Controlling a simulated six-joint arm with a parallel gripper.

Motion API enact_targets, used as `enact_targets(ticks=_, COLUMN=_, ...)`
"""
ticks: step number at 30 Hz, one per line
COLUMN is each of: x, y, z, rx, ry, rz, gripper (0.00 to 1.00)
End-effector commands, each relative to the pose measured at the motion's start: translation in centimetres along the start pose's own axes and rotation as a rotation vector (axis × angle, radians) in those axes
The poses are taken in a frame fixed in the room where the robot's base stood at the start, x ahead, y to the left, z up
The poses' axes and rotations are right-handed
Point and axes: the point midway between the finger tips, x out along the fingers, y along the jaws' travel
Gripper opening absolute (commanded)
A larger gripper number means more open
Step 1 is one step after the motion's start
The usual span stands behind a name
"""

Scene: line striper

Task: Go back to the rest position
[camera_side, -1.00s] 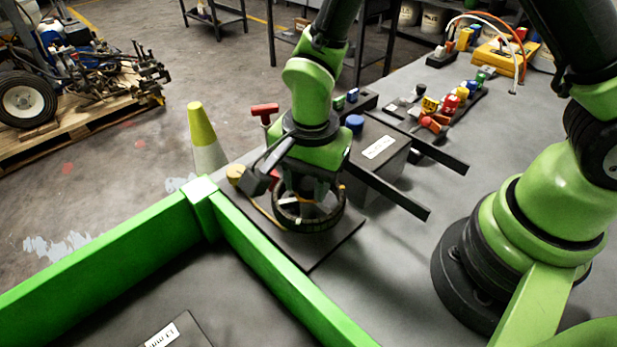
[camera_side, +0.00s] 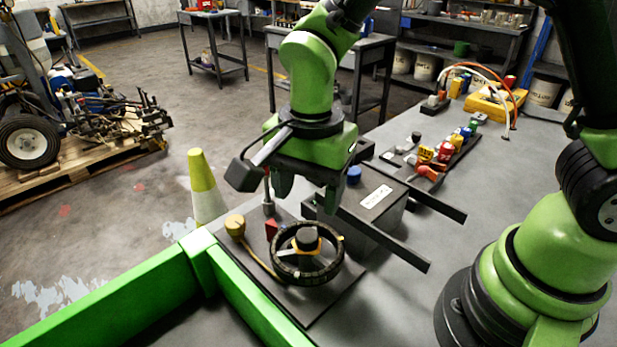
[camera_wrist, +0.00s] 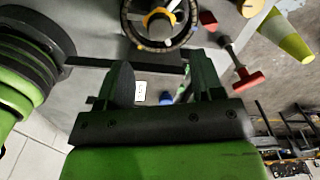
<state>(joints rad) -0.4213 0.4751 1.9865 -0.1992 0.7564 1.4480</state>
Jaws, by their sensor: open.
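My gripper (camera_side: 305,190) hangs above the black wheel (camera_side: 307,256), a spoked ring on a dark plate with a yellow and black hub. The jaws are apart, with nothing between them, and clear of the wheel. In the wrist view my gripper (camera_wrist: 165,85) shows two dark, spread fingers, and the wheel (camera_wrist: 160,45) lies at the top of the picture beyond the fingertips.
A yellow knob (camera_side: 235,225) stands left of the wheel. A grey box (camera_side: 372,205) with a blue button (camera_side: 354,174) and dark rails is to the right. A green frame (camera_side: 110,290) borders the front left. A red T-handle (camera_wrist: 248,80) shows in the wrist view.

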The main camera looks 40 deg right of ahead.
Motion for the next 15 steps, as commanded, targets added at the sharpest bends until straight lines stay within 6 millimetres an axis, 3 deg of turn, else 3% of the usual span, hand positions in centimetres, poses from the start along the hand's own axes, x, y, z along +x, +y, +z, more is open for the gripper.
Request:
enact_targets(ticks=6, x=-1.8, y=0.0, z=0.0, rx=0.000, ry=0.000, rz=-0.001, gripper=0.61)
enact_targets(ticks=15, x=-1.9, y=0.0, z=0.0, rx=-0.001, ry=0.000, rz=-0.001, gripper=0.61)
